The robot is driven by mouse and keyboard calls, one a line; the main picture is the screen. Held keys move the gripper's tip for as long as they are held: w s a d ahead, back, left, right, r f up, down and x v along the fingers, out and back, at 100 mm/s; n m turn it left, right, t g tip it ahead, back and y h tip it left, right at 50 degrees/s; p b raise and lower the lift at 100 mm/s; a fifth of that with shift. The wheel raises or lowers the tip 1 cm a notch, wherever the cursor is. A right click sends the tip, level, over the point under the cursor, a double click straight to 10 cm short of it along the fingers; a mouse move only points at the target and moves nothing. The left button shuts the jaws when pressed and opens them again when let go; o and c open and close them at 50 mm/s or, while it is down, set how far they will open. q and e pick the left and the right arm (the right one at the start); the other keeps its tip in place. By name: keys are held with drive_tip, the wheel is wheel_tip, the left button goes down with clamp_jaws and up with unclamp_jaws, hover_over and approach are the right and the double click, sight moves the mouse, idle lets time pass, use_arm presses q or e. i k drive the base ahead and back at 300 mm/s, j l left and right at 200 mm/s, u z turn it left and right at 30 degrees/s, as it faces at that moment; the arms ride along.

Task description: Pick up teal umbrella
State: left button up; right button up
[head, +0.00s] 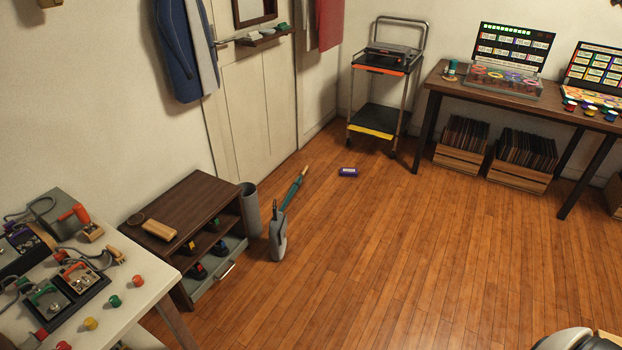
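The teal umbrella (293,190) is left of the picture's middle in the head view, slanting up to the right, with a tan wooden tip or handle at its upper end. Its lower end meets or passes behind a grey upright object (278,237) on the floor. I cannot tell whether the umbrella leans on it, stands in it or lies behind it. Neither of my grippers is in view.
A grey bin (250,208) and a dark wooden shoe cabinet (190,205) stand left of the umbrella. A trolley (380,95) stands behind. The wooden floor (400,250) is mostly clear in the middle.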

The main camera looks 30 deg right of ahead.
sight(298, 181)
drive_tip(key=i+l+z, duration=0.2)
drive_tip(key=i+l, duration=0.55)
drive_tip(key=l, duration=0.3)
drive_tip(key=i+l+z, duration=0.2)
drive_tip(key=i+l, duration=0.6)
drive_tip(key=i+l+u, duration=0.1)
drive_tip(key=u, duration=0.35)
drive_tip(key=i+l+u, duration=0.1)
drive_tip(key=u, duration=0.3)
drive_tip(key=i+l+u, duration=0.15)
drive_tip(key=u, duration=0.3)
drive_tip(key=l+u, duration=0.2)
drive_tip(key=u, duration=0.25)
drive_tip(key=i+l, duration=0.05)
